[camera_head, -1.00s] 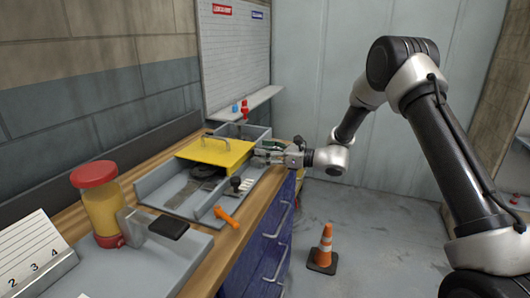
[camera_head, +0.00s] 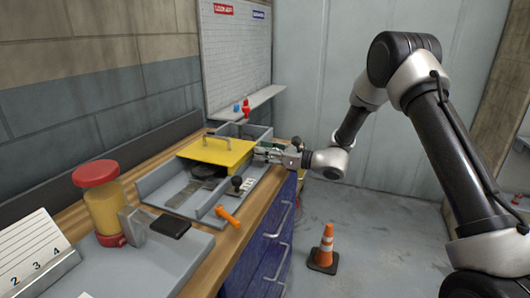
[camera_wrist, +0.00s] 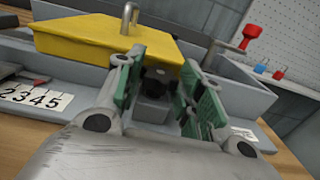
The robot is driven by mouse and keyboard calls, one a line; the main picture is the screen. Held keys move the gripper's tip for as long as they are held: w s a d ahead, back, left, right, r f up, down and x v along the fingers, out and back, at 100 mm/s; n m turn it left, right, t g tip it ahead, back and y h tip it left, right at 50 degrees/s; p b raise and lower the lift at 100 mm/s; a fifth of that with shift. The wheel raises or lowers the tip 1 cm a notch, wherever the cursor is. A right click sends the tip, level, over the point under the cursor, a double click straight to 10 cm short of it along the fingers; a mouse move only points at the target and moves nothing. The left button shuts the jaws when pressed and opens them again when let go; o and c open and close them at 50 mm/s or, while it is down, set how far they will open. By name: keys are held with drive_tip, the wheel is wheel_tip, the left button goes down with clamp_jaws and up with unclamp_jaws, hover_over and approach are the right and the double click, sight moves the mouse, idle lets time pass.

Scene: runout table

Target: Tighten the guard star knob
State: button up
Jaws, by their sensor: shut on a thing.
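The yellow guard (camera_head: 219,152) sits over the grey tray at the back of the bench, and it also shows in the wrist view (camera_wrist: 95,38). A dark knob (camera_wrist: 157,82) shows beside the guard in the wrist view, between my fingers. My gripper (camera_head: 264,153) reaches in from the right at the guard's right side. In the wrist view its green-padded fingers (camera_wrist: 160,73) stand on both sides of the dark knob, shut on it. The knob's lower part and its thread are hidden. In the head view my gripper hides the knob.
A black ball-topped lever (camera_head: 237,181) and an orange handle (camera_head: 228,216) stand at the tray's front. A red-capped yellow jar (camera_head: 103,205) is at the left. An orange cone (camera_head: 324,247) stands on otherwise clear floor. Red and blue pieces sit on the back ledge (camera_head: 262,98).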

drive_tip(key=m+t+h, duration=0.1)
drive_tip(key=t, duration=0.1)
drive_tip(key=m+t+h, duration=0.1)
drive_tip(key=m+t, duration=0.1)
drive_tip(key=shift+s+a+t+h, duration=0.15)
drive_tip(key=shift+s+t+h, duration=0.15)
drive_tip(key=shift+s, duration=0.05)
drive_tip(key=shift+a+m+t+h, duration=0.1)
drive_tip(key=shift+m+t+h, duration=0.8)
drive_tip(key=shift+m, duration=0.1)
drive_tip(key=o, duration=1)
